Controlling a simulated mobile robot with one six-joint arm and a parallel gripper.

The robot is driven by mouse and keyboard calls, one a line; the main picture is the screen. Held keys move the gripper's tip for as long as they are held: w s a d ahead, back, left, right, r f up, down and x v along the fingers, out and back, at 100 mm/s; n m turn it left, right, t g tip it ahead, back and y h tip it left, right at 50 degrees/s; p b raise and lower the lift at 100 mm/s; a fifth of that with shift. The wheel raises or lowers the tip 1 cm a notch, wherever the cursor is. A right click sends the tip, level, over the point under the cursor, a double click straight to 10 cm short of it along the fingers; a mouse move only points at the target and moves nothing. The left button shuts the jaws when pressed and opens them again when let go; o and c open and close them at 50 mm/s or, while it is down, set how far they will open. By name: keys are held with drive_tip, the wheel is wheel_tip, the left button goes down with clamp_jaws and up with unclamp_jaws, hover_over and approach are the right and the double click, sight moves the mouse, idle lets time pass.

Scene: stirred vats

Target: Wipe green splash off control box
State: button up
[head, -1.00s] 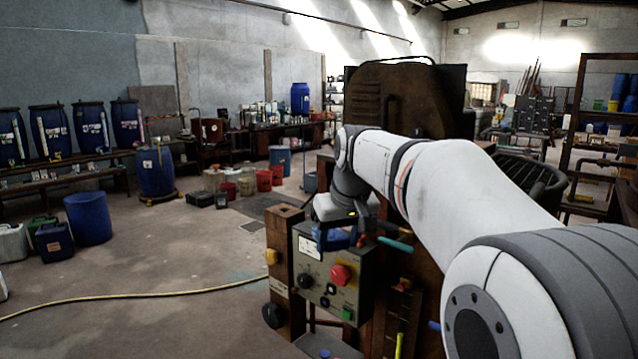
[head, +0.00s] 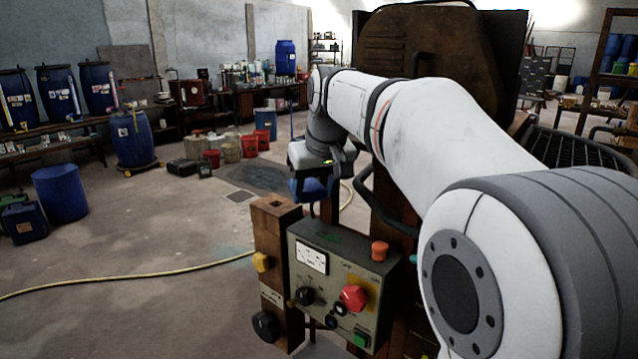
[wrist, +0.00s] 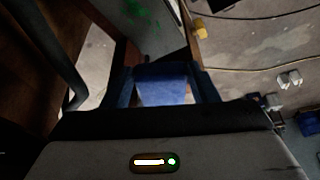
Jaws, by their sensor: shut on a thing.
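The grey control box (head: 335,275) stands on the machine's front in the head view, with a white meter, black knobs, a red knob and a green button. Its top also shows at the top of the wrist view (wrist: 158,35). A green splash (wrist: 140,13) lies on that top in the wrist view, and a faint trace of it (head: 338,235) shows in the head view. My gripper (wrist: 163,80) is shut on a blue pad (wrist: 163,90), cloth or sponge. In the head view my gripper (head: 312,188) is above and behind the box, apart from it.
A wooden post (head: 272,260) with a yellow knob stands left of the box. An orange knob (head: 379,250) rises from the box's right end. The rusty machine body (head: 440,45) is behind my arm. A yellow hose (head: 130,277) crosses the open floor at left.

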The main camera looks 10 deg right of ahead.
drive_tip(key=shift+s+d+f+b, duration=0.1)
drive_tip(key=shift+s+f+b, duration=0.05)
drive_tip(key=shift+f+b, duration=0.4)
drive_tip(key=b, duration=0.4)
hover_over(315, 234)
drive_tip(key=s, duration=0.1)
drive_tip(key=shift+s+d+f, duration=0.1)
drive_tip(key=shift+d+f, duration=0.05)
drive_tip(key=shift+f, duration=2.15)
drive_tip(key=shift+f+b, duration=0.55)
drive_tip(key=shift+f, duration=0.4)
